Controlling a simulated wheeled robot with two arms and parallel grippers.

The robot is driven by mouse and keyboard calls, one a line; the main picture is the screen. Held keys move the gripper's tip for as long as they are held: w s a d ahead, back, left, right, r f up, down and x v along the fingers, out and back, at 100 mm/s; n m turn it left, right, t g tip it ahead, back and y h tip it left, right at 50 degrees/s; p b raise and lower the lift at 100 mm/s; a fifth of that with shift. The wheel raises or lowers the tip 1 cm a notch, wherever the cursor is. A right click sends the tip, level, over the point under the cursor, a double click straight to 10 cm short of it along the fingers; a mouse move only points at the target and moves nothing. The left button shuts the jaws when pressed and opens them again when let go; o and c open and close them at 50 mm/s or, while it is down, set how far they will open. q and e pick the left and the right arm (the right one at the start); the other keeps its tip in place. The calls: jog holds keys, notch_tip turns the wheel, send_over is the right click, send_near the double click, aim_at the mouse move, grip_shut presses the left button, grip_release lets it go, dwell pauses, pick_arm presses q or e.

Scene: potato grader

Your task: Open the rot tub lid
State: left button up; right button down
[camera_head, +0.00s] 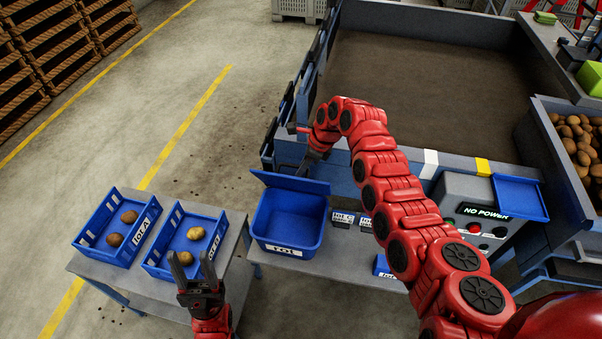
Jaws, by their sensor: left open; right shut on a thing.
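The blue rot tub (288,240) stands on the grey bench, with a white label on its front. Its blue lid (285,182) stands raised along the tub's back edge, and the tub's inside shows. My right gripper (308,168) is at the lid's upper edge, shut on the lid; its fingertips are small and partly hidden by the lid and my arm. My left gripper (190,264) is open and empty, low in front of the lot B tray (158,262), left of the tub.
The lot A tray (84,243) and lot B tray hold a few potatoes. Small labelled blocks (343,217) stand right of the tub. A control box (465,215) reads "NO POWER". The grader's large bed (420,95) lies behind. A potato bin (565,190) is at right.

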jog(key=w+b, duration=0.1)
jog(key=b, duration=0.2)
jog(key=w+d+b, duration=0.1)
jog(key=b, duration=0.2)
jog(key=w+b, duration=0.1)
jog(key=b, duration=0.2)
jog(key=shift+w+d+r, duration=0.2)
jog(key=shift+w+r, duration=0.05)
jog(key=shift+w, duration=0.05)
dwell(0.5)
jog(key=c, duration=1)
grip_release()
jog(key=shift+s+a+r, duration=0.1)
jog(key=shift+c, duration=0.2)
jog(key=shift+r, duration=0.1)
notch_tip(320, 180, up, 8)
jog(key=p, duration=0.4)
